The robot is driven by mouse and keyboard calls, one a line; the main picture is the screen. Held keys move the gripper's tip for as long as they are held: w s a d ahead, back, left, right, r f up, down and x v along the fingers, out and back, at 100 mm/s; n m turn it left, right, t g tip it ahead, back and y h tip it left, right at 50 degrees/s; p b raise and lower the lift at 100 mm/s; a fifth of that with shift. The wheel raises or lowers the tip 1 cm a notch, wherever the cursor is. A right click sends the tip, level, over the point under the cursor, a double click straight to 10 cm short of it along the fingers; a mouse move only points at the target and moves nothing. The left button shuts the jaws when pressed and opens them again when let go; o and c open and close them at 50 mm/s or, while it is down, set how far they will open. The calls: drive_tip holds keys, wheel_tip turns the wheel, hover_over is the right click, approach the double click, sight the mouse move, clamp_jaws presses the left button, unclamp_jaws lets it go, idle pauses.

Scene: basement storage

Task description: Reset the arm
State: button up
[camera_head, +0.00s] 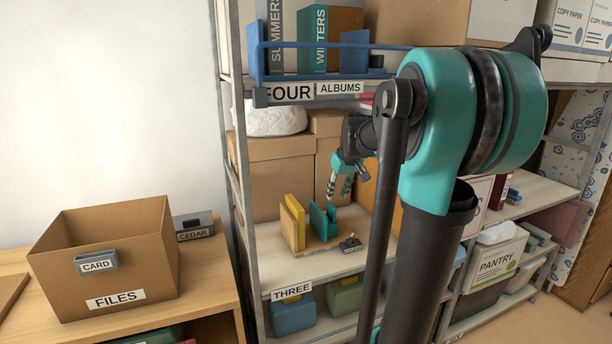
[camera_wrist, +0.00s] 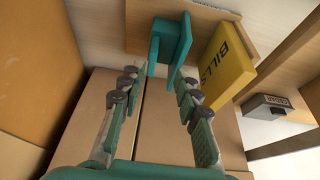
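My gripper (camera_head: 340,188) hangs in front of the cardboard boxes, above the shelf labelled THREE (camera_head: 330,262). In the wrist view my gripper (camera_wrist: 157,78) has its two fingers spread apart with nothing between them. A teal bookend (camera_head: 322,222) stands on a wooden board just below the fingertips in the head view. In the wrist view the teal bookend (camera_wrist: 180,44) lies beyond the fingertips, apart from them. A yellow BILLS book (camera_head: 293,222) stands upright beside it; it also shows in the wrist view (camera_wrist: 229,62). My arm hides part of the shelving.
Brown boxes (camera_head: 280,177) stand close behind my gripper. A blue rail (camera_head: 330,45) and the shelf labelled FOUR (camera_head: 350,98) are above it. A small dark clip-like item (camera_head: 350,243) lies on the lower shelf. The FILES box (camera_head: 105,265) stands on the left table.

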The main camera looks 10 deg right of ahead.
drive_tip(key=s+a+f+m, duration=0.1)
drive_tip(key=s+a+f, duration=0.1)
drive_tip(key=s+f, duration=0.8)
drive_tip(key=s+a+f+m+h, duration=0.1)
drive_tip(key=s+a+f, duration=0.2)
drive_tip(key=s+f, duration=0.7)
drive_tip(key=s, duration=0.6)
drive_tip(key=shift+a, duration=0.15)
